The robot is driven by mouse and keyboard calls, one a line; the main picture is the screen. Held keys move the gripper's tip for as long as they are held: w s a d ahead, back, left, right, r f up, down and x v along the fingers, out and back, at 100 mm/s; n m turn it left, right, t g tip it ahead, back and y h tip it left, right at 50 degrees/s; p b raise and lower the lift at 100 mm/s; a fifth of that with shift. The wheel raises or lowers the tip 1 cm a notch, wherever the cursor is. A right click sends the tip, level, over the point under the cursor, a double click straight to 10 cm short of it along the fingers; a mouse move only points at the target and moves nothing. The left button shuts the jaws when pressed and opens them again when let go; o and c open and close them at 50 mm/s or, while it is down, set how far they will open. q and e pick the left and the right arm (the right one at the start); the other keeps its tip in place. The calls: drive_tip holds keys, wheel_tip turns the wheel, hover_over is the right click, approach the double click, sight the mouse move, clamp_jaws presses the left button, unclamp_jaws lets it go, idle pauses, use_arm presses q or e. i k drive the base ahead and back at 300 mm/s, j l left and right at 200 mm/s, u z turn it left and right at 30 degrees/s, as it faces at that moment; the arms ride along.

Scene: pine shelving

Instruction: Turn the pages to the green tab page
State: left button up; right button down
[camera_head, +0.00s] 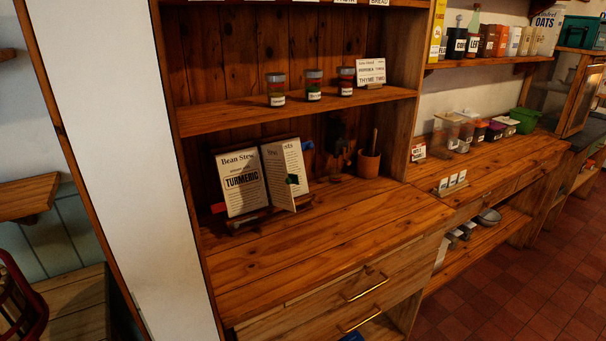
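An open recipe book (242,182) leans on a low wooden stand (245,222) on the counter of the pine shelving. Its left page reads "Bean Stew" and "TURMERIC" in large print. The right side (283,165) shows smaller text and a heading partly cut off. A green tab (292,179) shows at the right side of the book. A red tab (218,208) sticks out at the lower left, and a blue tab (307,145) at the upper right. Which leaf each tab belongs to is hard to tell. Neither of my grippers is in view.
Three spice jars (314,85) and a small sign (371,72) stand on the shelf above the book. A wooden cup (369,163) stands behind it to the right. The counter (310,243) in front is clear. A white wall end (155,170) borders the left.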

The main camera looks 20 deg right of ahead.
sight(279, 181)
drive_tip(key=i+l+u, duration=0.1)
drive_tip(key=l, duration=0.2)
drive_tip(key=i+l, duration=0.2)
drive_tip(key=i+l+u, duration=0.15)
drive_tip(key=l, duration=0.3)
drive_tip(key=i+l, duration=0.1)
drive_tip(key=l, duration=0.2)
drive_tip(key=u, duration=0.05)
